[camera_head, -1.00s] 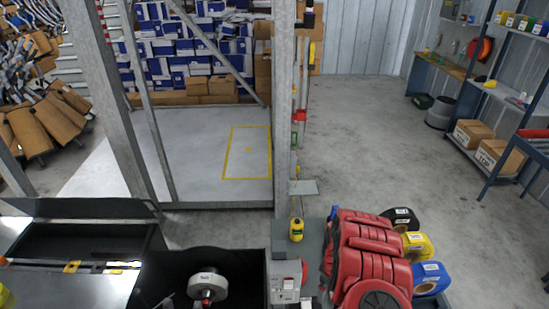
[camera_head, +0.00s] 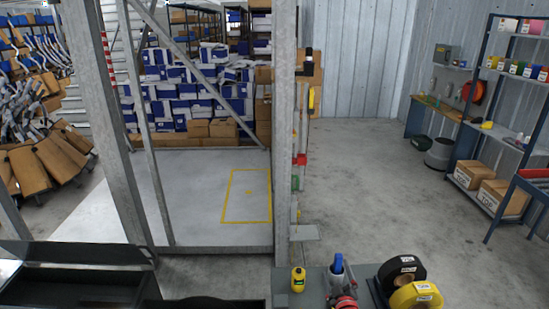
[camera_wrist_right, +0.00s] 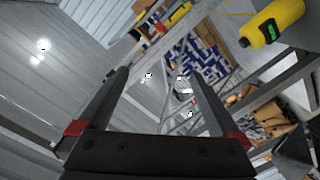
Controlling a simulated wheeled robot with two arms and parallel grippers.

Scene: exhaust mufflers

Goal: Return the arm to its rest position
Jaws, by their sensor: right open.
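My right gripper (camera_wrist_right: 153,82) shows in the right wrist view. Its two dark fingers stand well apart, with nothing held between them. Behind them are the shed wall, a steel frame and the distant boxes, seen at a steep tilt. A yellow bottle (camera_wrist_right: 274,22) is at the upper right of that view, apart from the fingers. In the head view I cannot make out the right gripper's fingers. My left gripper is in neither current view.
A grey bench (camera_head: 318,285) at the bottom of the head view carries a yellow bottle (camera_head: 298,280), a black roll (camera_head: 402,269) and a yellow roll (camera_head: 415,296). A steel post (camera_head: 284,140) rises behind it. Shelves (camera_head: 500,65) stand right; the floor (camera_head: 375,180) between is clear.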

